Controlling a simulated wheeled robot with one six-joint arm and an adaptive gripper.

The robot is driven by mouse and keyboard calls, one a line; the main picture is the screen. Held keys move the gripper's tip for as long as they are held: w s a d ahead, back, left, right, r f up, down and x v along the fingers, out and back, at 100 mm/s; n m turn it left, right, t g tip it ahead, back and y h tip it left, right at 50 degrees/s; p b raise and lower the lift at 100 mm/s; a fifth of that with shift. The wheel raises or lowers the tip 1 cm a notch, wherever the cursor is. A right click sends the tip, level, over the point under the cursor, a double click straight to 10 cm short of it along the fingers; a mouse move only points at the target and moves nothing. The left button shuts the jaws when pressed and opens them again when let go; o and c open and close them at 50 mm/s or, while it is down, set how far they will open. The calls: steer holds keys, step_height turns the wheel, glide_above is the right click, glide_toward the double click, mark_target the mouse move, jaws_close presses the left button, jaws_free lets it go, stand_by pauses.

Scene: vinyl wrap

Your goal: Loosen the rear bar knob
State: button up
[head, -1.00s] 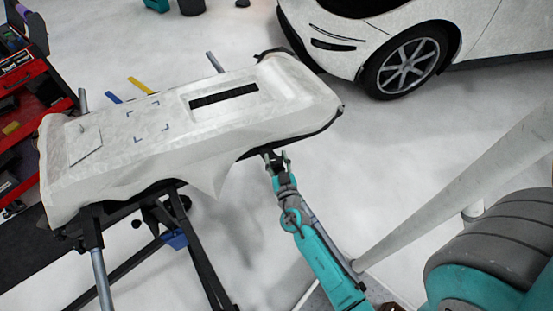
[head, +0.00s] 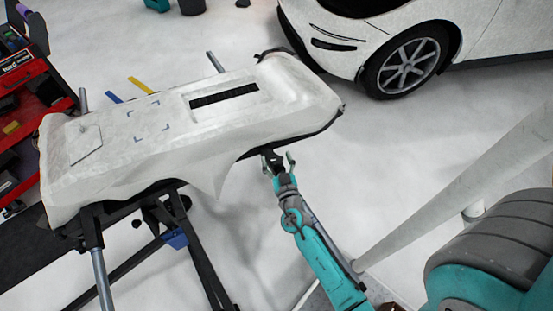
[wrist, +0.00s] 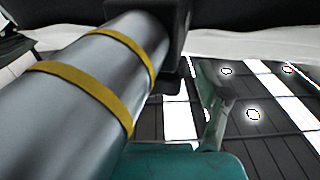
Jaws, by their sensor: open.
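My gripper (head: 279,160) is open under the right end of the bumper (head: 150,125), which lies covered in white wrap on a dark stand (head: 180,215). In the wrist view a steel bar (wrist: 85,90) with two yellow bands crosses the left side, close to the camera. A dark block (wrist: 174,30) sits at the bar's far end. The knob is not clearly distinguishable in either view, and I cannot tell whether a finger touches anything.
A white car (head: 440,45) stands at the back right. A red tool cart (head: 22,100) is at the far left. Wrap hangs over the bumper's front edge near my gripper. The floor right of the stand is mostly clear.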

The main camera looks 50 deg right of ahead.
steer(key=v, duration=1.1)
steer(key=shift+s+a, duration=0.2)
steer(key=shift+s, duration=0.15)
steer(key=shift+f, duration=0.1)
